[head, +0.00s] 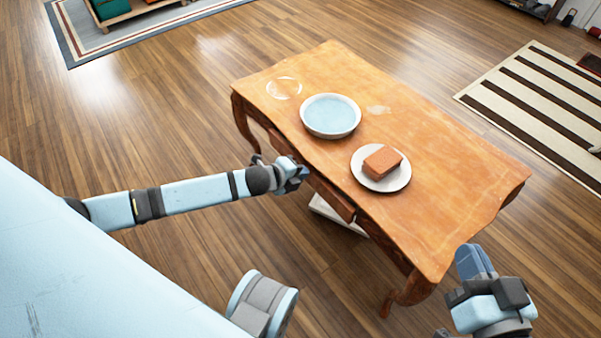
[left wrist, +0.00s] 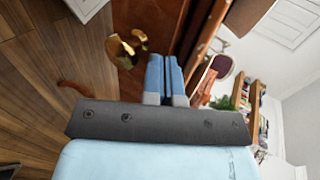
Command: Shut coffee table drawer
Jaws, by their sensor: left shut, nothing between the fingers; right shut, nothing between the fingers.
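The wooden coffee table (head: 440,180) stands in the middle of the head view. Its drawer front (head: 332,196) is on the near long side, below the top, and seems to stick out a little. My left gripper (head: 298,172) is shut and empty close to that side. In the left wrist view, its blue fingers (left wrist: 164,75) point at brown wood with a brass knob (left wrist: 122,50) just left of them. I cannot tell whether they touch the wood. My right gripper (head: 474,261) is shut and empty beside the table's near right corner.
On the table are a glass dish (head: 284,88), a pale blue bowl (head: 331,114) and a white plate (head: 372,184) with a brown block (head: 382,161). A striped rug (head: 540,100) lies at right.

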